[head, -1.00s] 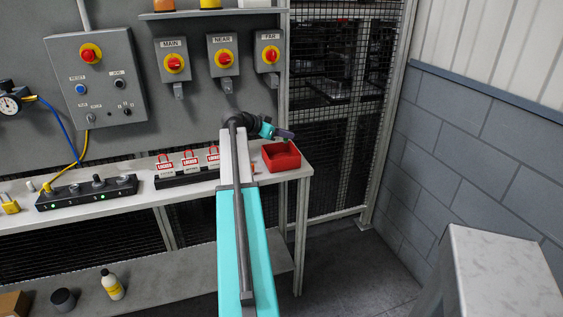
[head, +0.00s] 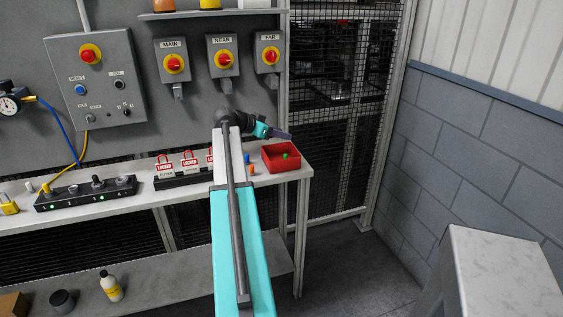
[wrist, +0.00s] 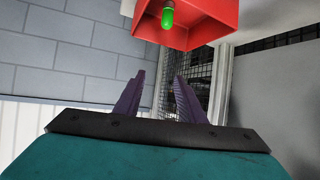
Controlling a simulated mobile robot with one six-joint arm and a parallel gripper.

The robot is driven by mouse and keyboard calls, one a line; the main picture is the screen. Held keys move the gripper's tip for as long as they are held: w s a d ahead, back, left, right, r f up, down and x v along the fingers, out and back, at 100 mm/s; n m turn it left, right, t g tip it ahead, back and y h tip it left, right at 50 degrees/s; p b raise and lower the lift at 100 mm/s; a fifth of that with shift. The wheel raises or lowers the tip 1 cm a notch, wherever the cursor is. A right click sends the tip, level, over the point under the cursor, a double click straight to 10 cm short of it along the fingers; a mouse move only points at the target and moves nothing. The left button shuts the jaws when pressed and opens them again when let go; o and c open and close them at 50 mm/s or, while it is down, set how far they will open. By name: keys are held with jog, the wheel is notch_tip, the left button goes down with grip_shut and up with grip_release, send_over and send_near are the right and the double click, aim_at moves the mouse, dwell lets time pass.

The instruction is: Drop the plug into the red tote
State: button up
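The red tote (head: 287,165) stands at the right end of the bench. A small green plug (head: 286,156) shows against the inside of the tote; I cannot tell whether it rests on the tote's floor. In the wrist view the plug (wrist: 167,18) is green with a pale metal end, seen within the red tote (wrist: 200,30). My gripper (head: 286,135) is above and behind the tote. In the wrist view its two purple fingers (wrist: 160,82) are apart with nothing between them, and the plug is clear of them.
Small orange (head: 251,169) and blue (head: 247,158) items stand just left of the tote. A rack of red padlocks (head: 188,170) and a black strip (head: 87,192) are further left. A mesh fence (head: 330,150) is behind; a pale block (head: 500,275) stands front right.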

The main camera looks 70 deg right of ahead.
jog(key=b+v, duration=0.2)
jog(key=v, duration=0.9)
dwell(0.7)
